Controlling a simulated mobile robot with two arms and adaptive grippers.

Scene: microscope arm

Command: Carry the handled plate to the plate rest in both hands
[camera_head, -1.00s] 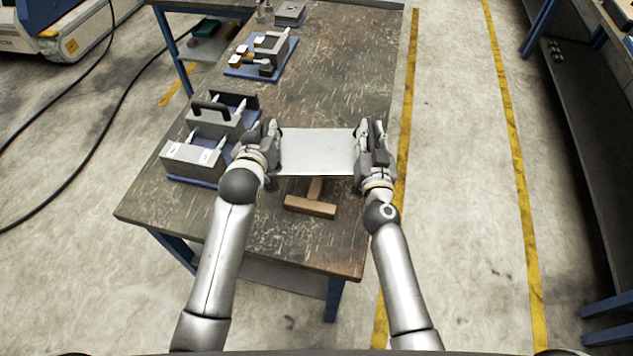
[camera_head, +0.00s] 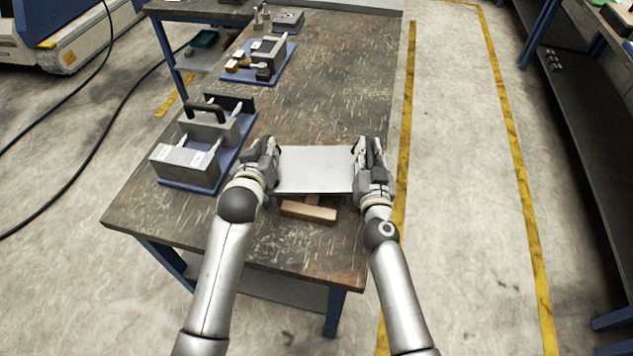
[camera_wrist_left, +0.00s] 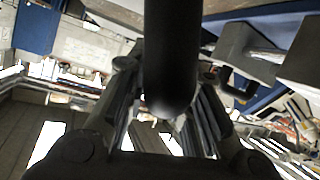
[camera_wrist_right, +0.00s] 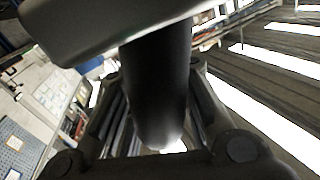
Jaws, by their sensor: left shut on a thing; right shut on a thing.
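The handled plate (camera_head: 315,172) is a flat light-grey panel, held about level above the worktable, between my two grippers. My left gripper (camera_head: 270,152) is shut on the dark handle at its left side; that handle (camera_wrist_left: 170,60) fills the middle of the left wrist view. My right gripper (camera_head: 361,154) is shut on the right handle, a dark bar (camera_wrist_right: 157,85) in the right wrist view, with the plate's edge (camera_wrist_right: 95,25) above it. A light wooden piece (camera_head: 308,212) shows on the table past the plate's near edge; the plate hides part of it. I cannot tell if it is the plate rest.
A blue-based fixture (camera_head: 190,168) with grey blocks and a black handle stands close left of my left gripper. Another blue-based fixture (camera_head: 262,62) and a small grey block (camera_head: 288,20) stand farther back. The worktable (camera_head: 345,75) is clear beyond the plate.

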